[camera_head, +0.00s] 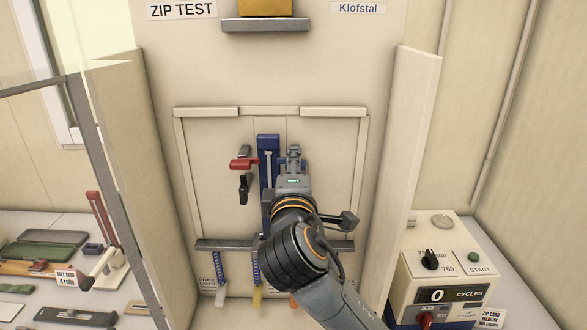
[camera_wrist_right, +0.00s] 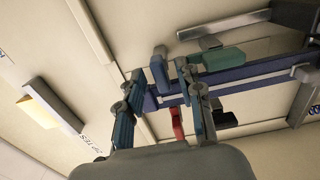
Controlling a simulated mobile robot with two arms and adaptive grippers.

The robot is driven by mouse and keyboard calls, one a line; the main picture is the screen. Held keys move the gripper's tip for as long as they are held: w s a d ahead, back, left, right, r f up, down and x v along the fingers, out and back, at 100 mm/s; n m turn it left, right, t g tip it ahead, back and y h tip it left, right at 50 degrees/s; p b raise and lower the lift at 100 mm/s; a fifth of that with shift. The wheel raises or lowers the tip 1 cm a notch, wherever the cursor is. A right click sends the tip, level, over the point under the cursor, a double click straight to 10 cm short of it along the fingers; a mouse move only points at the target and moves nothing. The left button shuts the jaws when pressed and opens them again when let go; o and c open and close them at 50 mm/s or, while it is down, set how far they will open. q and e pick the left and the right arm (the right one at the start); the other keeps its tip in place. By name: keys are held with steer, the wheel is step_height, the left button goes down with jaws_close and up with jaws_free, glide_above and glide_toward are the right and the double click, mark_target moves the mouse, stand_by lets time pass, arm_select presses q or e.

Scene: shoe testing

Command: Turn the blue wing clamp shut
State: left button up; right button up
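My right gripper (camera_head: 294,158) is in front of the test panel, just right of the upright blue bar (camera_head: 268,150). In the right wrist view the right gripper's fingers (camera_wrist_right: 159,70) stand apart, with blue bar parts (camera_wrist_right: 245,72) behind them. I cannot make out clearly whether anything touches the fingers. My arm hides the panel's lower right. My left gripper is not in view.
A red clamp (camera_head: 243,163) and a black one (camera_head: 244,188) sit left of the bar. A green piece (camera_wrist_right: 222,58) shows in the wrist view. A counter box (camera_head: 440,270) stands right; tools lie on the left table. Side walls flank the panel.

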steer(key=s, duration=1.2)
